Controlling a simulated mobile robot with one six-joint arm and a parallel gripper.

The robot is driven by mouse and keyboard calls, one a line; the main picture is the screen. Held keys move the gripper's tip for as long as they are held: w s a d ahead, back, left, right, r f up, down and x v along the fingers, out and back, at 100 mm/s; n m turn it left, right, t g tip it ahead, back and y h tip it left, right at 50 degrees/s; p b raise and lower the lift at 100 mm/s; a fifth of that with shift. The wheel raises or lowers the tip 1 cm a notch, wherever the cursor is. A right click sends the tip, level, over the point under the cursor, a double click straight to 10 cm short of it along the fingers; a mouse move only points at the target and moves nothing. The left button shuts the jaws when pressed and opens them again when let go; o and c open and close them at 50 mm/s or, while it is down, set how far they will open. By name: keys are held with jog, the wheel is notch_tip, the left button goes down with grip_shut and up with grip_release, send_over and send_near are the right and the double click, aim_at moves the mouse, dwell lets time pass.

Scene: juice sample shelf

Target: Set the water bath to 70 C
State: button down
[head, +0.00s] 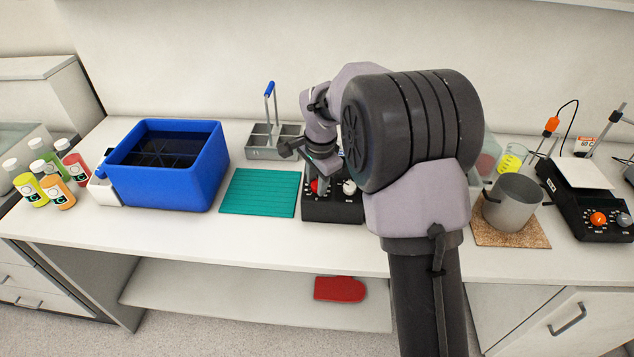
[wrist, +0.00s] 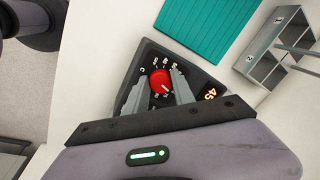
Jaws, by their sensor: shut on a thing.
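A black control box (head: 335,208) with a red knob (head: 316,187) and a grey-white knob (head: 349,187) stands on the bench, partly hidden behind my arm. In the wrist view the red knob (wrist: 160,82) sits between the two fingers of my gripper (wrist: 159,90), which is shut on it. A pale mark on the knob points to the lower right of the picture. Small white scale figures ring it, too small to read surely. What stands behind the box is hidden by my arm.
A blue tub (head: 170,182) and a teal mat (head: 258,193) lie left of the box, with a grey metal rack (head: 265,152) behind. Several juice bottles (head: 57,192) stand far left. A metal pot (head: 512,205) and a black hotplate (head: 590,222) are on the right.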

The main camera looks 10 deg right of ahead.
dwell(0.4)
jog(key=c, duration=1.1)
grip_release()
jog(key=shift+o, duration=0.2)
jog(key=shift+r, duration=0.1)
jog(key=p+v, duration=0.5)
jog(key=v, duration=1.2)
jog(key=shift+s+r, duration=0.15)
